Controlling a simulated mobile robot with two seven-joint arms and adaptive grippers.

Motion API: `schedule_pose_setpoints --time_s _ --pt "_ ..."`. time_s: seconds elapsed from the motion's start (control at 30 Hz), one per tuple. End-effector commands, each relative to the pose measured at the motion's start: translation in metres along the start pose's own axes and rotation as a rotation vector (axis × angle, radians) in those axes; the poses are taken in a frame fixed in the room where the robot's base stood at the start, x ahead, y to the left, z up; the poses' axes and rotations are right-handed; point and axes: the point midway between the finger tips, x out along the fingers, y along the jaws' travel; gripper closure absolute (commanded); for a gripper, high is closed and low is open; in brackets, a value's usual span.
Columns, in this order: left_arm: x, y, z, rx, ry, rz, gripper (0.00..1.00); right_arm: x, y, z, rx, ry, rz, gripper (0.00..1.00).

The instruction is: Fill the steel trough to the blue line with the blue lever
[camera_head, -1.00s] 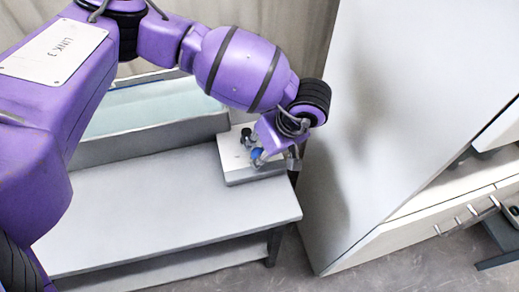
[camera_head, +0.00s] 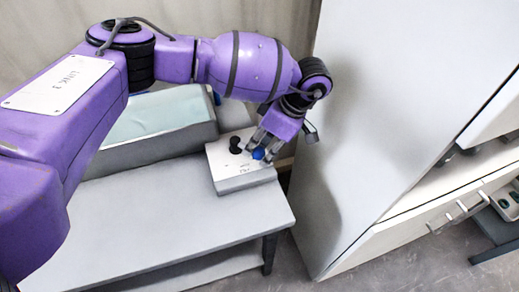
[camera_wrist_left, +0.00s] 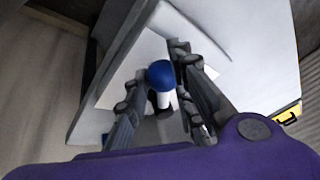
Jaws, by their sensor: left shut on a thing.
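The steel trough (camera_head: 150,151) stands at the back of the bench, with pale bluish liquid inside; I cannot make out a blue line on it. My arm hides part of it. The blue lever (camera_head: 258,153) rises from a light grey control box (camera_head: 242,182) to the right of the trough. In the left wrist view its round blue knob (camera_wrist_left: 161,74) on a white stem sits between the fingers. My left gripper (camera_head: 262,148) is shut on the blue lever, and in the wrist view the gripper (camera_wrist_left: 157,85) has a finger on each side of it. My right gripper is not in view.
A dark-knobbed lever (camera_head: 235,144) stands on the same box, close left of the blue one. The grey bench top (camera_head: 170,215) in front is bare. A tall pale cabinet side (camera_head: 370,120) rises close to the right of my gripper.

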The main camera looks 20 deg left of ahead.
Motion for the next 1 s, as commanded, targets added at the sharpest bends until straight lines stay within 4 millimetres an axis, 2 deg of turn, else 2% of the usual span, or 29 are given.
schedule_pose_setpoints --time_s 0.47,0.5,0.6,1.0 --pt "-0.0033 0.0061 -0.006 -0.031 0.003 0.003 1.0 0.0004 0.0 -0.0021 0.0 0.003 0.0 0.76" --pt "-0.0035 0.0061 -0.0062 -0.032 0.003 0.003 0.78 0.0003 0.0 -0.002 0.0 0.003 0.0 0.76" --pt "-0.0036 0.0061 -0.0067 -0.032 0.004 0.003 0.65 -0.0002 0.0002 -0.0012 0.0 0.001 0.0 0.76" --pt "-0.0044 0.0043 -0.0045 -0.026 0.002 -0.001 0.64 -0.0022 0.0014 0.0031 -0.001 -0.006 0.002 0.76"
